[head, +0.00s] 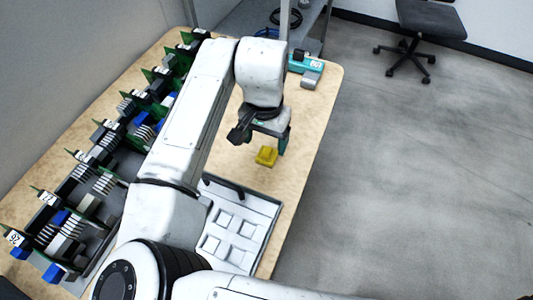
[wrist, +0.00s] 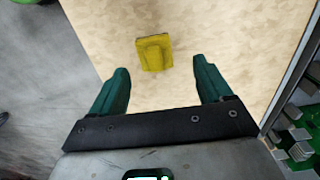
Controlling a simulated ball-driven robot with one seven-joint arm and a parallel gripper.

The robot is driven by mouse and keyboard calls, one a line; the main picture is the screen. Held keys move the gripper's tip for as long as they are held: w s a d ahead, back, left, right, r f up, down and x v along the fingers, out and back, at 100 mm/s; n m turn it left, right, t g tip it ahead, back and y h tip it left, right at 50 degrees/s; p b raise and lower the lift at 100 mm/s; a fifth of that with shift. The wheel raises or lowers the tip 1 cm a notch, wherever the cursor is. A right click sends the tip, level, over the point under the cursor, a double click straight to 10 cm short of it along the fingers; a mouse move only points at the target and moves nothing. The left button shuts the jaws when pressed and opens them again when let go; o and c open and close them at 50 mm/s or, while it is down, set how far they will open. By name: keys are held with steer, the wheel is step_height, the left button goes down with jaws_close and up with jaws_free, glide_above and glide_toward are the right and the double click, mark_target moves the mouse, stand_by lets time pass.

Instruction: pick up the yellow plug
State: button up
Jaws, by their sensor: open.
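The yellow plug (head: 266,156) lies on the wooden table, near its right edge, in the head view. It also shows in the wrist view (wrist: 154,53), a flat square base with a raised block on it. My gripper (head: 266,138) is above the table and close to the plug. In the wrist view its two green fingers (wrist: 162,75) are spread wide and empty. The plug is beyond the fingertips there, roughly centred between them, and nothing touches it.
A grey tray (head: 272,208) with square recesses lies in front of the plug. Circuit boards with blue and grey parts (head: 98,178) line the table's left side. A teal device (head: 306,64) stands at the back right. Bare table (head: 312,115) surrounds the plug.

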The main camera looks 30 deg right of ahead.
mark_target(267, 150)
steer(key=shift+s+d+f, duration=0.1)
steer(key=shift+s+f, duration=0.05)
steer(key=shift+f, duration=1.25)
steer(key=shift+s+f, duration=0.15)
steer(key=shift+f, duration=1.2)
steer(key=shift+c, duration=0.3)
steer(key=c, duration=1.3)
steer(key=shift+o, duration=0.2)
steer(key=shift+r, duration=0.15)
steer(key=shift+r, duration=0.55)
steer(key=s+a+r, duration=0.1)
steer(key=s+r, duration=1)
steer(key=s, duration=0.3)
steer(key=shift+a+r, duration=0.35)
steer(key=shift+a, duration=0.05)
steer(key=shift+f, duration=0.15)
